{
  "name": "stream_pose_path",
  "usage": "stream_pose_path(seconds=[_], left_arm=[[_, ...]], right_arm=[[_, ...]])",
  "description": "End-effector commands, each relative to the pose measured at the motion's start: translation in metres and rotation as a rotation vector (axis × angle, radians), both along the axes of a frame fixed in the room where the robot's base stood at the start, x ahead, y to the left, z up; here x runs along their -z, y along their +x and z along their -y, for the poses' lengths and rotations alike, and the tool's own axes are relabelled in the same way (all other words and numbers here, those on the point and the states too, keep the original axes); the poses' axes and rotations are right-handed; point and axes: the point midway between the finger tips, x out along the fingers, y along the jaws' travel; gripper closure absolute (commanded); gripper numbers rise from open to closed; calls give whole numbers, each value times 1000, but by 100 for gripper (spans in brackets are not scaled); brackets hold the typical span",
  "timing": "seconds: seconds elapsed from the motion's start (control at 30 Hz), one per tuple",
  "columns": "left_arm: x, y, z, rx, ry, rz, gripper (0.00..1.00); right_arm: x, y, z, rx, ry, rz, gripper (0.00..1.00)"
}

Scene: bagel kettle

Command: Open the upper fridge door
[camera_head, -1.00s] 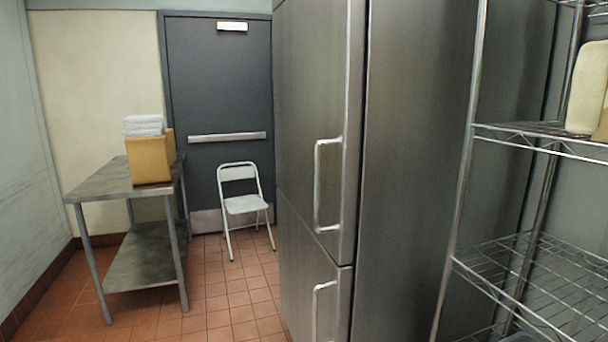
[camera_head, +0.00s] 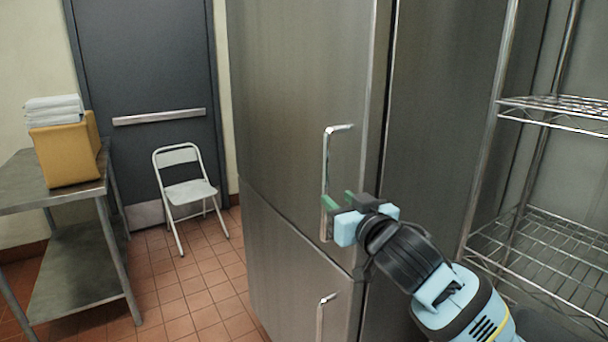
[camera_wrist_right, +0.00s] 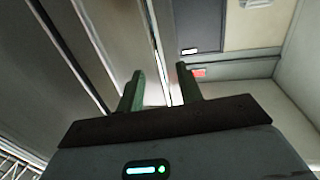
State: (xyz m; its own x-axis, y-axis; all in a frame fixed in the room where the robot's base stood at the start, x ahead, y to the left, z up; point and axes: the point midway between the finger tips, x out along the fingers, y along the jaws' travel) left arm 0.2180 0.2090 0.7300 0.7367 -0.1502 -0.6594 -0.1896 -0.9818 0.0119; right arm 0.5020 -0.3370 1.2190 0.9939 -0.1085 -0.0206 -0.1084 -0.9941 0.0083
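The tall steel fridge has an upper door (camera_head: 285,80), which is shut in the head view. Its vertical bar handle (camera_head: 326,165) is near the door's right edge. My right gripper (camera_head: 341,199) is at the lower part of this handle, with one green finger overlapping the bar in the picture. In the right wrist view the fingers of my right gripper (camera_wrist_right: 162,85) are apart, and a bright strip runs between them. I cannot tell whether they touch the handle. My left gripper is not in view.
The lower fridge door (camera_head: 285,265) has its own handle (camera_head: 320,315). A wire rack (camera_head: 540,245) stands to the right of the fridge. A white folding chair (camera_head: 188,190) and a steel table (camera_head: 25,185) with a yellow box (camera_head: 66,155) are to the left. Tiled floor lies open left of the fridge.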

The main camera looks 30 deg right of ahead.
Motion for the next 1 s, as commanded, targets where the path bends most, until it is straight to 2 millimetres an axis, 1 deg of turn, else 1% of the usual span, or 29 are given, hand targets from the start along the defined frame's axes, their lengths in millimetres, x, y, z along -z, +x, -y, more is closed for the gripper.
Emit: stream_pose_path(seconds=[0.03, 0.13, 0.3, 0.4, 0.57, 0.8, 1.0], left_arm=[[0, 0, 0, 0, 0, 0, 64], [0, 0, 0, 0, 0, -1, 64], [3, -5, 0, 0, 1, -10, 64], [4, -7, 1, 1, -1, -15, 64], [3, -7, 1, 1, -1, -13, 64], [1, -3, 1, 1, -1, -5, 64], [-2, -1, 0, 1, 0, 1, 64]], right_arm=[[-6, -1, 1, 5, 1, 9, 64], [-11, -2, 2, 9, 4, 17, 64], [-11, -1, 3, 10, 5, 17, 64], [-12, 4, 3, 10, 5, 17, 64], [-12, 22, 6, 11, 5, 17, 64], [-12, 55, 10, 11, 4, 18, 64], [-11, 71, 11, 10, 5, 17, 64]])
